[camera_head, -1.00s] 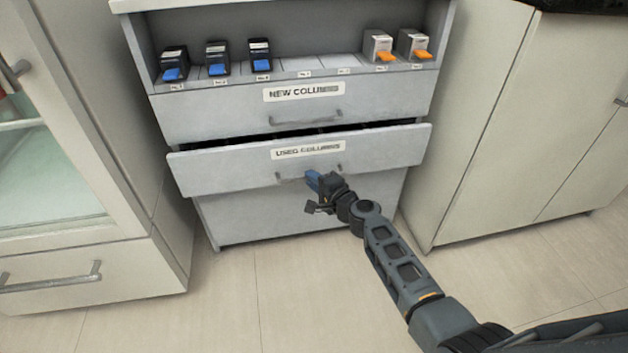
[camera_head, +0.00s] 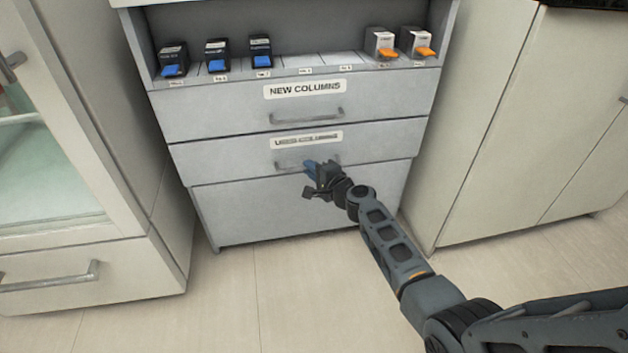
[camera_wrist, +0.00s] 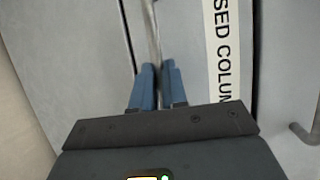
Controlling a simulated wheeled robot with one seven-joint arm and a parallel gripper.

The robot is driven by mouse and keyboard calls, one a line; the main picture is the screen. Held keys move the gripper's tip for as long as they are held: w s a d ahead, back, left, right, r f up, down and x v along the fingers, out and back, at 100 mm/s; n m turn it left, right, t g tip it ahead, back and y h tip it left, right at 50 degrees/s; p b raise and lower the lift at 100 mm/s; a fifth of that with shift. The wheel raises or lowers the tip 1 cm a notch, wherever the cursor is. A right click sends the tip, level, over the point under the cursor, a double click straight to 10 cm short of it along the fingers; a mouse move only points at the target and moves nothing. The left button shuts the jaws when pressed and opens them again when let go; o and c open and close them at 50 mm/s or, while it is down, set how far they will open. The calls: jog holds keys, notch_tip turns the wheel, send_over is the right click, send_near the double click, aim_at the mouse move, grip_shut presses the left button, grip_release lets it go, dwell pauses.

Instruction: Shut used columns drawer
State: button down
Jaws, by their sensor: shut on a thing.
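The used columns drawer (camera_head: 225,167) is in the middle of the cabinet in the head view. Its front looks flush or nearly flush with the cabinet, with no dark gap showing above it. My gripper (camera_head: 311,167) is at the drawer's bar handle (camera_head: 287,165). In the wrist view the blue fingers of my gripper (camera_wrist: 158,72) are shut on the handle (camera_wrist: 152,30). Part of the handle is hidden behind my gripper.
The new columns drawer (camera_head: 210,108) above is shut. A shelf on top holds several boxes with blue tabs (camera_head: 217,57) and two with orange tabs (camera_head: 380,44). A glass-door cabinet (camera_head: 75,190) stands left, a plain cabinet (camera_head: 510,120) right. The floor (camera_head: 310,290) in front is clear.

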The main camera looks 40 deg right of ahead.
jog(key=shift+w+d, duration=0.15)
jog(key=c, duration=1.2)
grip_release()
jog(key=shift+o, duration=0.2)
jog(key=p+v, duration=0.2)
jog(key=v, duration=0.5)
jog(key=shift+s+p, duration=0.35)
